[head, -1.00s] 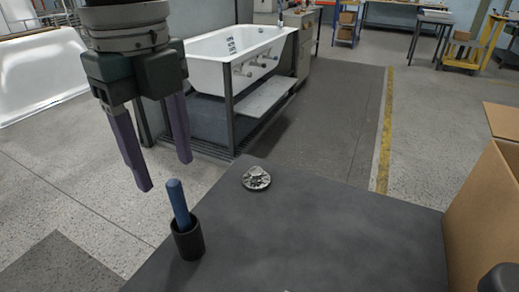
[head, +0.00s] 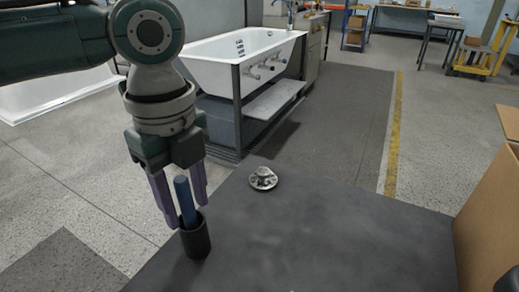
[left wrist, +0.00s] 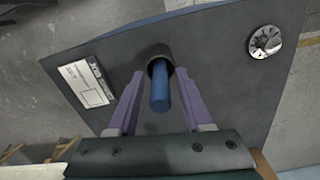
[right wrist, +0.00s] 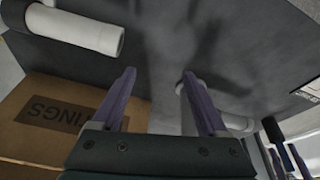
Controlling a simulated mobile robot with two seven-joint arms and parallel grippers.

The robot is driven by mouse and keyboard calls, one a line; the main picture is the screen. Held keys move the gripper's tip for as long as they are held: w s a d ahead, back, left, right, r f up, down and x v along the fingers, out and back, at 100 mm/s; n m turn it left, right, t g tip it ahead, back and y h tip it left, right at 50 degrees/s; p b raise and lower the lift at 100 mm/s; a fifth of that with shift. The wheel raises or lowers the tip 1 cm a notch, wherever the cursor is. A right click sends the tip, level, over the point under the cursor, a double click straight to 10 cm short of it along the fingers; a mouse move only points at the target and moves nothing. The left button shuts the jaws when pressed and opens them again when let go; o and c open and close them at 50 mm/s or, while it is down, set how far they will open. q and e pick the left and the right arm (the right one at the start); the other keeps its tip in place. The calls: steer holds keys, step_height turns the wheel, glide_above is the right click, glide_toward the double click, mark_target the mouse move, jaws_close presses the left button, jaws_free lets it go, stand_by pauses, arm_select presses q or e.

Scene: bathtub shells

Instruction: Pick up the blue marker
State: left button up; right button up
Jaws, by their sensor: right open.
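The blue marker (head: 186,202) stands upright in a black cup (head: 196,240) near the left edge of the dark table. In the left wrist view the marker (left wrist: 160,92) rises from the cup (left wrist: 159,64) and lies between two purple fingers. My left gripper (head: 185,215) is open, with one finger on each side of the marker and a visible gap on both sides in the left wrist view. My right gripper (right wrist: 158,85) shows in the right wrist view, open, with nothing between its fingertips. It is not clearly seen in the head view.
A silver metal part (head: 263,178) lies on the dark table (head: 330,235). A cardboard box (head: 490,215) stands at the right. A white label card (left wrist: 87,82) lies near the cup. White cylinders (right wrist: 85,30) show in the right wrist view. The table's middle is clear.

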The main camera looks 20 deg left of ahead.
arm_select(q)
jaws_close()
stand_by(0.5)
